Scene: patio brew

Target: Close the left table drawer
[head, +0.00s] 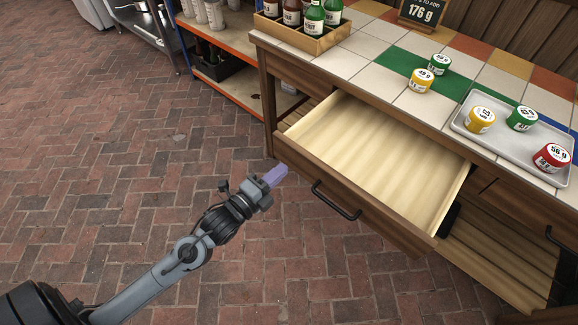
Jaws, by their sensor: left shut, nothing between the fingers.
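The left table drawer (378,152) is pulled well out from the tiled table and looks empty inside. Its wooden front has a dark bar handle (336,201). My left gripper (275,176) is shut and empty. In the picture it is just left of the drawer front's left end, over the brick floor; a gap shows between it and the handle. My right gripper is not in view.
The table top (360,65) carries a wooden crate (300,36) of bottles, several labelled round jars and a metal tray (482,128). A second drawer handle (562,240) is at the right. An orange-framed shelf (228,77) stands behind. The brick floor at left is clear.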

